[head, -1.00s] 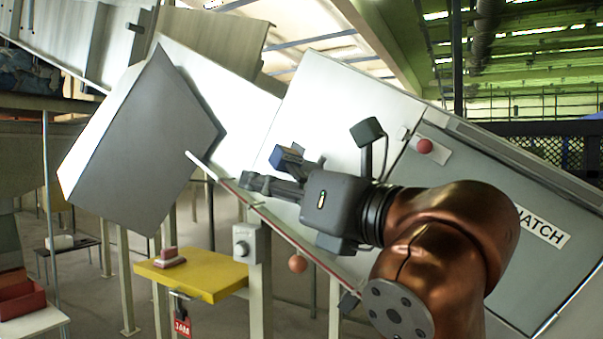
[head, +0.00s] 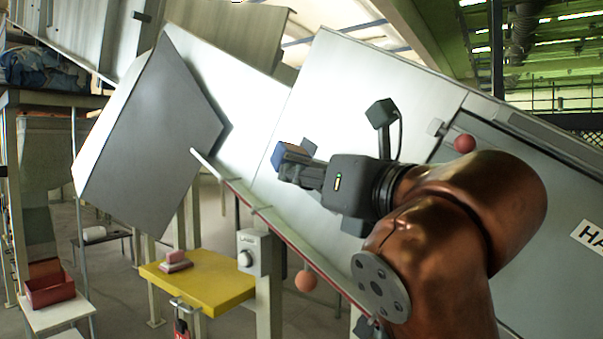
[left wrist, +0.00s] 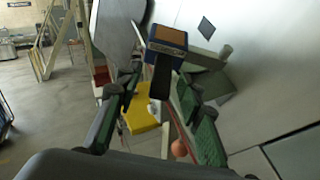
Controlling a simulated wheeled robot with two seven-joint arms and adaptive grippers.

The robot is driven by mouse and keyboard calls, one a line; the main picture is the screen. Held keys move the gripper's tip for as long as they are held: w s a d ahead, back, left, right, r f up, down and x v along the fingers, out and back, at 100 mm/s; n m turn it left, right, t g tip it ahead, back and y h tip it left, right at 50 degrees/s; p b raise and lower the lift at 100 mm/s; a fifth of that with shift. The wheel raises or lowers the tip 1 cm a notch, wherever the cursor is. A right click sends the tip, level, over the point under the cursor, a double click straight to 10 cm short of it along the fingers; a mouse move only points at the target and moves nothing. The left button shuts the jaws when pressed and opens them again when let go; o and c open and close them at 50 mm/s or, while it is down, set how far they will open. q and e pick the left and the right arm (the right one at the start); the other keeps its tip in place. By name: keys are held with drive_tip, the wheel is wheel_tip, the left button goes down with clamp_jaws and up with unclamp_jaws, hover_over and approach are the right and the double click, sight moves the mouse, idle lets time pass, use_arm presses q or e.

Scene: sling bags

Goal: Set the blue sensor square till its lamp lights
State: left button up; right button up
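The blue sensor (head: 290,155) is a small box with a brownish face, in front of the pale sloping chute panel in the head view. In the left wrist view the sensor (left wrist: 168,42) looks slightly tilted, with a dark stem below it. I see no lit lamp on it. My left gripper (head: 284,170) is right at the sensor in the head view. In the left wrist view its green-padded fingers (left wrist: 158,88) are spread apart, with the stem showing between them and the sensor beyond the tips. I cannot tell whether they touch. My right gripper is not in view.
The big grey chute end (head: 160,140) stands left of the gripper. A red ball (head: 465,143) sits by the hatch at right.

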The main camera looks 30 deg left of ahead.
use_arm(q)
drive_tip(key=shift+w+a, duration=0.45)
drive_tip(key=shift+a, duration=0.1)
drive_tip(key=shift+w+a, duration=0.2)
drive_tip(key=shift+w, duration=0.05)
drive_tip(key=shift+a, duration=0.15)
drive_tip(key=c, duration=0.8)
clamp_jaws()
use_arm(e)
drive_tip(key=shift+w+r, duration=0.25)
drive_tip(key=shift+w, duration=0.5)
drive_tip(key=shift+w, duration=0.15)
